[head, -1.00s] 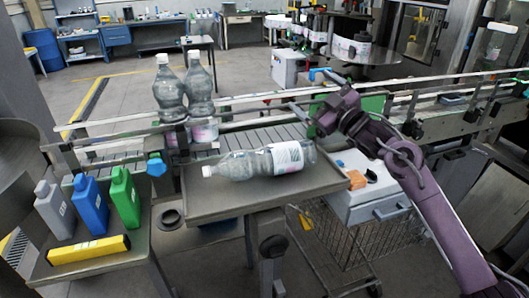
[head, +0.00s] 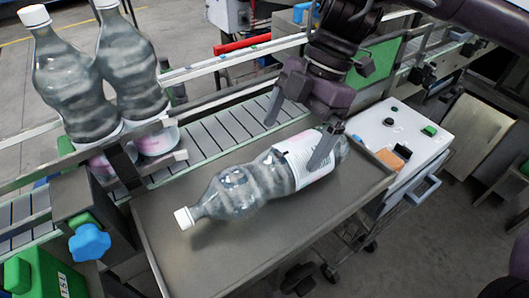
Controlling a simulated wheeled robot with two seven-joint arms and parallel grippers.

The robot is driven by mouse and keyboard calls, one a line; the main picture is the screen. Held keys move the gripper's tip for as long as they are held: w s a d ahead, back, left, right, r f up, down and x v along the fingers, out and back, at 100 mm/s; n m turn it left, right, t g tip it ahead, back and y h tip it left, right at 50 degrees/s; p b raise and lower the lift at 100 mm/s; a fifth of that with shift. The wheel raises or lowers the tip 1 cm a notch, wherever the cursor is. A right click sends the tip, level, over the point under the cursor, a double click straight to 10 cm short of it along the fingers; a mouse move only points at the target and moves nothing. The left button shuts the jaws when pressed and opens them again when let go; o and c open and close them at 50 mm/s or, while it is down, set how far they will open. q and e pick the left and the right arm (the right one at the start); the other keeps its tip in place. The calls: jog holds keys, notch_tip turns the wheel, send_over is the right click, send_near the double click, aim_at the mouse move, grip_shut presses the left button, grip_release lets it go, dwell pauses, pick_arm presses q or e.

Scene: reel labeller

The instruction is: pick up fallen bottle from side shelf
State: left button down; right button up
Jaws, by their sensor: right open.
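The fallen bottle (head: 240,190) is clear, with a white cap and a white label. It lies on its side on the grey side shelf (head: 180,265), cap toward the lower left. My right gripper (head: 296,139) is open above the label end of the bottle. One finger overlaps the label in the picture and the other is on the far side, over the conveyor edge. I cannot tell whether either finger touches the bottle. My left gripper is not in view.
Two upright bottles (head: 72,75) stand by the conveyor rail at the upper left. The slatted conveyor (head: 225,130) runs behind the shelf. A white control box (head: 400,135) with buttons is at the right. A blue knob (head: 90,242) and green container (head: 45,275) are at lower left.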

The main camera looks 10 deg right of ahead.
aim_at(290, 149)
jog(key=shift+s+a+f, duration=0.15)
jog(key=shift+s+f, duration=0.2)
jog(key=shift+f, duration=0.25)
jog(key=shift+s+a+f, duration=0.15)
jog(key=shift+s+f, duration=0.15)
jog(key=shift+f, duration=0.25)
jog(key=x, duration=0.1)
jog(key=p+x, duration=0.2)
jog(key=shift+w+f, duration=0.3)
jog(key=shift+f, duration=0.1)
jog(key=shift+a+f, duration=0.15)
jog(key=shift+f, duration=0.3)
jog(key=c, duration=1.9)
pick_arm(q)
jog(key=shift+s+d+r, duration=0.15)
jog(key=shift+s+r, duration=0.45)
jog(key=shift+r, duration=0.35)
pick_arm(e)
jog(key=shift+w+a, duration=0.1)
jog(key=shift+c, duration=0.4)
jog(key=shift+r, duration=0.25)
